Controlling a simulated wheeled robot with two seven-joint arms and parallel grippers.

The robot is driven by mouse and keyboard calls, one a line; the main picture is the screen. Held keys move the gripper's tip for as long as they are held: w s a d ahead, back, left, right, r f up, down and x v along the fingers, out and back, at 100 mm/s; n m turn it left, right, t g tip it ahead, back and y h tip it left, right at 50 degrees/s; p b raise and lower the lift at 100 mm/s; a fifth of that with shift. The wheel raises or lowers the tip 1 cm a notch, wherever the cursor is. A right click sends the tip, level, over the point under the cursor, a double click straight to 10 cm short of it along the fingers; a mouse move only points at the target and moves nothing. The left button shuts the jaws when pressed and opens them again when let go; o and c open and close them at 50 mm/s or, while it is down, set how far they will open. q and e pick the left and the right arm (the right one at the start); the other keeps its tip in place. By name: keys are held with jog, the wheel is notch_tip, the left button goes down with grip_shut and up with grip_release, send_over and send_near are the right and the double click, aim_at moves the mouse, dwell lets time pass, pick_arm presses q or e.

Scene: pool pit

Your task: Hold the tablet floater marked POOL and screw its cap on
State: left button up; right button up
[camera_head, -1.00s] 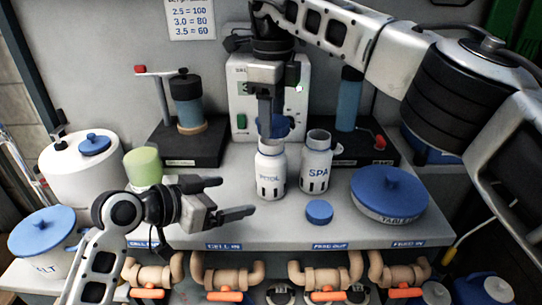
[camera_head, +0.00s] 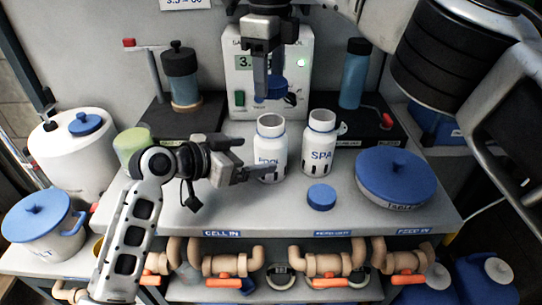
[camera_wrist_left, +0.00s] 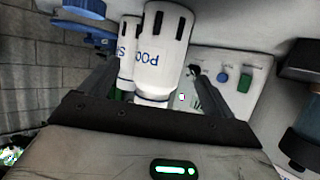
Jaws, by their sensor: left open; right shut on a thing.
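The white floater marked POOL (camera_head: 268,145) stands upright and uncapped on the bench, left of a similar open floater marked SPA (camera_head: 319,150). My left gripper (camera_head: 251,160) is open at the POOL floater's left side. One finger overlaps its lower front in the head view. In the left wrist view the POOL floater (camera_wrist_left: 163,50) shows between the two spread fingers, with no clear contact. My right gripper (camera_head: 268,82) is shut on a blue cap (camera_head: 272,94), above the POOL floater's open mouth, with a gap between them.
A loose blue cap (camera_head: 321,197) lies in front of the SPA floater. A wide blue-lidded tub (camera_head: 395,176) stands at the right. A grey meter box (camera_head: 240,83) stands behind the floaters. A green-topped container (camera_head: 133,143) is left of my left gripper. Pipes with orange handles (camera_head: 228,264) run below the bench edge.

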aim_at(271, 152)
pick_arm(q)
jog(key=x, duration=0.6)
jog(key=shift+w+d+f, duration=0.2)
jog(key=c, duration=1.5)
pick_arm(e)
jog(key=shift+f, duration=2.5)
jog(key=shift+f, duration=0.9)
jog(key=shift+f, duration=0.55)
